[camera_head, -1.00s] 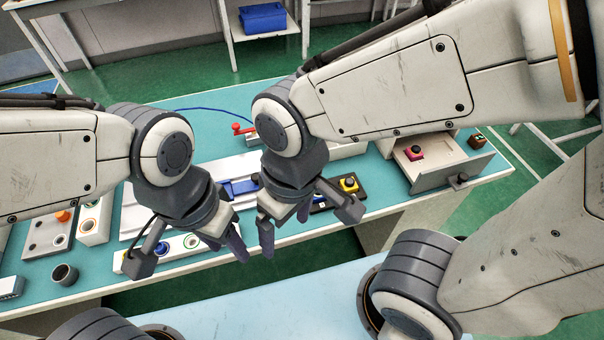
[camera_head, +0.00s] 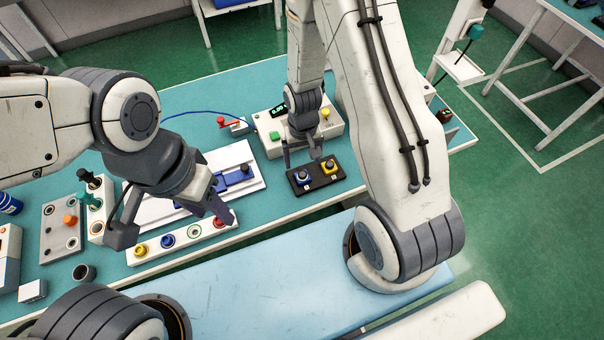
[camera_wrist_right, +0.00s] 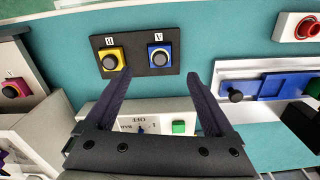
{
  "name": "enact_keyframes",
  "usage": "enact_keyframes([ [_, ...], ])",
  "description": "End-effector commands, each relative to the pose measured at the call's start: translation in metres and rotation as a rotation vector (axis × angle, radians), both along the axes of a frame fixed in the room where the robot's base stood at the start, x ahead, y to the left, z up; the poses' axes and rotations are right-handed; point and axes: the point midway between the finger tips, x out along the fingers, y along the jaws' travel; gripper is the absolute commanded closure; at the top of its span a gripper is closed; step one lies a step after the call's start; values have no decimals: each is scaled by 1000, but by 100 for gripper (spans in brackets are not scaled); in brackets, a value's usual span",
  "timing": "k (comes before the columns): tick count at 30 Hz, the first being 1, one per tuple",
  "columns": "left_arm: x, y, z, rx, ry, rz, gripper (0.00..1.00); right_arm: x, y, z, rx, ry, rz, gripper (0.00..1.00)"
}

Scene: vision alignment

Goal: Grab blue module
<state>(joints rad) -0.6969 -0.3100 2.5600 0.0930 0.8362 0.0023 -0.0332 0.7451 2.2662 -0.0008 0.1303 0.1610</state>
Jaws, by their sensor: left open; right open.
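The blue module (camera_head: 303,177), a blue square block with a dark round knob, sits in a black tray (camera_head: 315,182) beside a yellow module (camera_head: 329,168). In the right wrist view the blue module (camera_wrist_right: 160,56) is beside a label "A", and the yellow module (camera_wrist_right: 111,60) is to its left. My right gripper (camera_head: 302,154) is open and empty, just behind the black tray. In the wrist view its fingers (camera_wrist_right: 157,78) point toward the tray, apart from the blue module. My left gripper (camera_head: 172,222) is open above the white button strip.
A white box with a display (camera_head: 276,122) stands behind the tray. A white fixture with a blue slider (camera_head: 234,177) lies to the left. A strip with coloured buttons (camera_head: 181,241) lies along the front left. A dark cup (camera_head: 84,273) stands farther left.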

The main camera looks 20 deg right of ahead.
Motion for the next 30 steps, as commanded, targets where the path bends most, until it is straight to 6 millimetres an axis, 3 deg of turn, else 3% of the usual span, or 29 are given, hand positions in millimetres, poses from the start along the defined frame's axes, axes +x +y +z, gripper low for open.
enact_keyframes([
  [3,0,0,3,0,0,0,50,0,1,-15,0,3,2,12],
  [11,0,0,9,0,0,0,50,0,1,-30,0,2,3,12],
  [21,0,0,25,0,0,0,50,2,0,-70,-1,2,2,12],
  [30,0,0,25,0,0,-1,50,2,0,-76,-1,0,3,12],
])
